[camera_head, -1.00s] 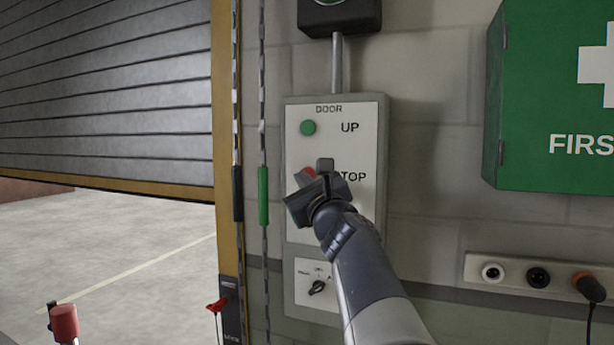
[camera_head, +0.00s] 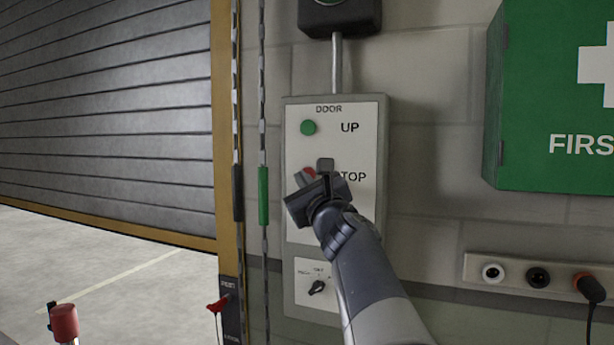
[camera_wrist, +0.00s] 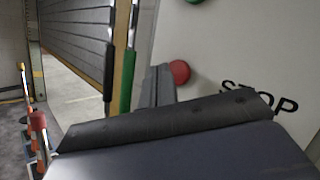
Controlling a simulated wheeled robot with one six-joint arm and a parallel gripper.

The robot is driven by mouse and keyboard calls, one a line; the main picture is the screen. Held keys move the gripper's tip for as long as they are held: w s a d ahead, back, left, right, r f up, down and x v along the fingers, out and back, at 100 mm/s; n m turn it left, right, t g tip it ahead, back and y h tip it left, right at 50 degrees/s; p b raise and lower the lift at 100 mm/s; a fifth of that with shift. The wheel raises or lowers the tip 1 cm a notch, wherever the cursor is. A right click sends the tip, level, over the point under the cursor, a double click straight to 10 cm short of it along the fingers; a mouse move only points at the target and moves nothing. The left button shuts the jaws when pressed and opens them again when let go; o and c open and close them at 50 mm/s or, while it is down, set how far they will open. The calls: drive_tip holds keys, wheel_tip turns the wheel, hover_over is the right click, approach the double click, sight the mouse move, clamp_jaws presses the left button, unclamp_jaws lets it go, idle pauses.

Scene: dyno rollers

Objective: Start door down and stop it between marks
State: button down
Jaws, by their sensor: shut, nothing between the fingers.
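The roller door (camera_head: 110,110) is partly down, its yellow bottom edge above the floor; the door also shows in the wrist view (camera_wrist: 80,35). A control panel (camera_head: 300,225) on the wall has a green UP button (camera_head: 308,128) and a red STOP button (camera_head: 309,172). My gripper (camera_head: 324,172) is shut and empty in front of the panel, partly covering the STOP button; whatever is below it is hidden. In the wrist view, the red button (camera_wrist: 180,72) lies just right of the fingertips (camera_wrist: 157,84). I cannot tell whether they touch anything.
A black plate (camera_head: 231,315) with small lettering and a red clip (camera_head: 218,304) are at the yellow door post (camera_head: 228,150). Chains with black and green grips hang beside it. A green first-aid box (camera_head: 550,110) and a socket strip (camera_head: 515,272) are at right.

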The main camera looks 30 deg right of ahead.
drive_tip(key=shift+w+d, duration=0.25)
drive_tip(key=shift+d, duration=0.1)
drive_tip(key=shift+w+d, duration=0.25)
drive_tip(key=shift+d, duration=0.05)
idle(0.8)
drive_tip(key=shift+s+a, duration=0.1)
drive_tip(key=shift+a, duration=0.05)
idle(0.4)
drive_tip(key=shift+s+a+b, duration=0.4)
drive_tip(key=shift+a+b, duration=0.05)
drive_tip(key=shift+a, duration=0.05)
drive_tip(key=s+a, duration=0.1)
drive_tip(key=a, duration=0.1)
drive_tip(key=s+a+b, duration=0.1)
drive_tip(key=s+a, duration=0.1)
idle(0.4)
drive_tip(key=shift+d, duration=0.1)
